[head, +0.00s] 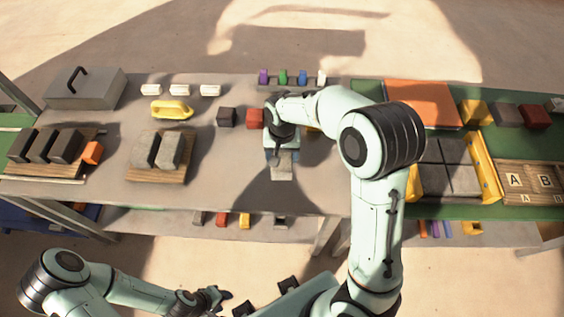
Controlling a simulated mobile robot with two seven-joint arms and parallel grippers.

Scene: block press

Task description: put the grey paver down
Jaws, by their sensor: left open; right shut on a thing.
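The grey paver (284,170) is at the middle of the grey table, below my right gripper (281,152) in the picture. My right gripper is shut on it, and the wrist hides its far part. I cannot tell whether the paver touches the table top. My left gripper (217,297) is open and empty, low in the picture in front of the table's near edge.
Two grey blocks stand on a wooden pallet (184,177) left of centre; dark blocks stand on another pallet (75,166) at far left. A dark block (226,117) and red block (254,118) lie behind the paver. The table (235,190) is bare left of it.

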